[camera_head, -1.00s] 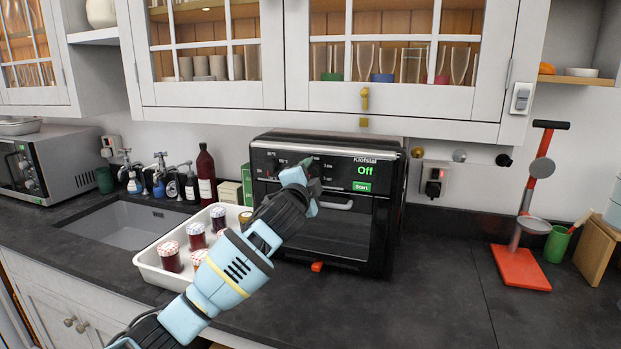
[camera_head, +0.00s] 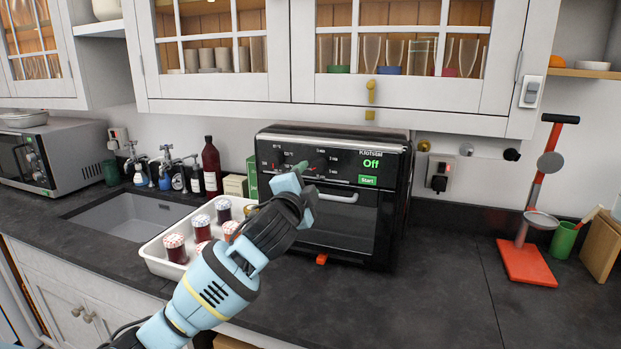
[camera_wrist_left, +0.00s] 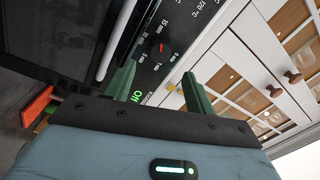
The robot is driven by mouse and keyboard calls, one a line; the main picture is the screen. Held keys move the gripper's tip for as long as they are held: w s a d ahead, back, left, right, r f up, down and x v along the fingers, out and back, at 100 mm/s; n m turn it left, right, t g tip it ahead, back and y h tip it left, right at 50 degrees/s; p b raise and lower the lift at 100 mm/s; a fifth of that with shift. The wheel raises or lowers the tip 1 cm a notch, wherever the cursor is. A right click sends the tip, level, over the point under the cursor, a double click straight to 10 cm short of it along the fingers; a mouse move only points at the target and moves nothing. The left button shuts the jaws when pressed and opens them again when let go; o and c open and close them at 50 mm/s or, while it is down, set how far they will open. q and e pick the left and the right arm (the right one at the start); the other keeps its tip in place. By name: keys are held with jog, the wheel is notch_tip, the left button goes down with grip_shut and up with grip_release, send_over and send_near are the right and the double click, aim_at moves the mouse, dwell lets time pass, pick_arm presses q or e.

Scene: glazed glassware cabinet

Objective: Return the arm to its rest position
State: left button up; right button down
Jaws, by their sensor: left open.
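My left arm comes in from the lower left in the head view. Its gripper (camera_head: 300,168) is in front of the upper left part of the black oven's front, by the dials. The oven (camera_head: 385,215) is shut, and its display reads "Off" above a green "Start" label. In the left wrist view the two green fingers of my left gripper (camera_wrist_left: 160,88) stand apart with nothing between them. The oven's dial panel (camera_wrist_left: 165,45) and pale door handle (camera_wrist_left: 117,40) lie beyond the fingers. My right gripper is in neither view.
A white tray (camera_head: 152,262) with several jars stands left of the oven, beside the sink (camera_head: 130,218). The glazed cabinet (camera_head: 420,93) hangs above. A red stand (camera_head: 525,263) is at the right. The counter between oven and stand is clear.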

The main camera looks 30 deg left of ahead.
pick_arm(q)
jog(key=shift+s, duration=0.3)
jog(key=shift+d+f, duration=0.1)
jog(key=s+d+f+n+g+h, duration=0.1)
jog(key=s+d+f+g, duration=0.3)
jog(key=f, duration=0.6)
jog(key=s+d+f+n+g+h, duration=0.1)
jog(key=s+d+f+n, duration=0.1)
jog(key=s+f, duration=0.65)
jog(key=s+d+f+n+g+h, duration=0.1)
jog(key=s+d+f+g, duration=0.25)
jog(key=f, duration=0.75)
jog(key=s+d+f+n+g+h, duration=0.15)
jog(key=s+f, duration=0.25)
jog(key=s, duration=0.5)
jog(key=s+d+f+n+g, duration=0.2)
jog(key=s+f+g, duration=0.1)
jog(key=s, duration=0.6)
jog(key=s+d+f+n+g+h, duration=0.1)
jog(key=s+d+f+g, duration=0.2)
jog(key=s, duration=0.6)
jog(key=w+f+t, duration=0.3)
jog(key=f, duration=0.2)
jog(key=w+d+f+t+h, duration=0.1)
jog(key=w+f+t, duration=0.2)
jog(key=f+t, duration=0.1)
jog(key=shift+w+d+f+t, duration=0.2)
jog(key=shift+f+t, duration=0.1)
jog(key=shift+f, duration=0.5)
